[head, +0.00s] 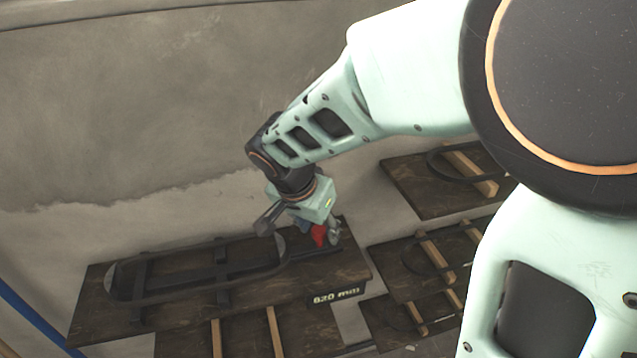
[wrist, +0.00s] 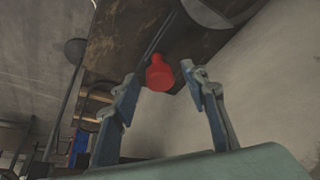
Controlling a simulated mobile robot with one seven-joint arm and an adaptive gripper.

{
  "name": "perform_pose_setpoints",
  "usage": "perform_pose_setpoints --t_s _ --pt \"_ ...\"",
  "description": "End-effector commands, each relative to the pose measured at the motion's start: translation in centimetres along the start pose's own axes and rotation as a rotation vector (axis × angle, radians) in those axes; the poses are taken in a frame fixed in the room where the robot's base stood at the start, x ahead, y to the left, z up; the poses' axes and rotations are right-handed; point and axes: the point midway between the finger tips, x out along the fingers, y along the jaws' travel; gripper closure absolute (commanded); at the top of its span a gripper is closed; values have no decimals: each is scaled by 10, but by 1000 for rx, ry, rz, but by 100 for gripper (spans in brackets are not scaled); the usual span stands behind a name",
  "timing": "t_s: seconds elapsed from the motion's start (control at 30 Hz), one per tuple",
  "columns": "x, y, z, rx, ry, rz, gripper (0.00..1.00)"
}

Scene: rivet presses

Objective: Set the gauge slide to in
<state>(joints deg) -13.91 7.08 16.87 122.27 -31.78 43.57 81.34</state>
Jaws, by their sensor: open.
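A red knob (wrist: 160,75), which looks like the handle of the gauge slide, shows between the fingertips of my gripper (wrist: 160,73) in the wrist view. The fingers stand open on either side, with gaps to the knob. I cannot tell how deep the knob sits between them. In the head view the red knob (head: 318,235) is partly hidden by my gripper (head: 322,234), at the right end of the dark wooden board (head: 345,262). A dark rail (head: 318,252) runs there. No in or out marking is readable.
The board carries a long dark oval frame (head: 200,298) to the left and an "820 mm" label (head: 335,296) on its front edge. More dark boards (head: 402,183) with pale wooden strips stand to the right. A concrete wall (head: 130,110) rises behind.

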Motion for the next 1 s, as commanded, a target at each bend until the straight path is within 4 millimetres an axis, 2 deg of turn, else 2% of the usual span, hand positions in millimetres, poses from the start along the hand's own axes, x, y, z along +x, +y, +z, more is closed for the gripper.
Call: perform_pose_setpoints --t_s 0.07,0.4,0.43,0.73,1.0 --pt "0 0 0 0 0 0 61" --pt "0 0 0 0 0 0 98" --pt "0 0 0 0 0 0 100" --pt "0 -3 2 -1 1 -1 100" --pt "-6 -32 29 -3 2 -7 100"
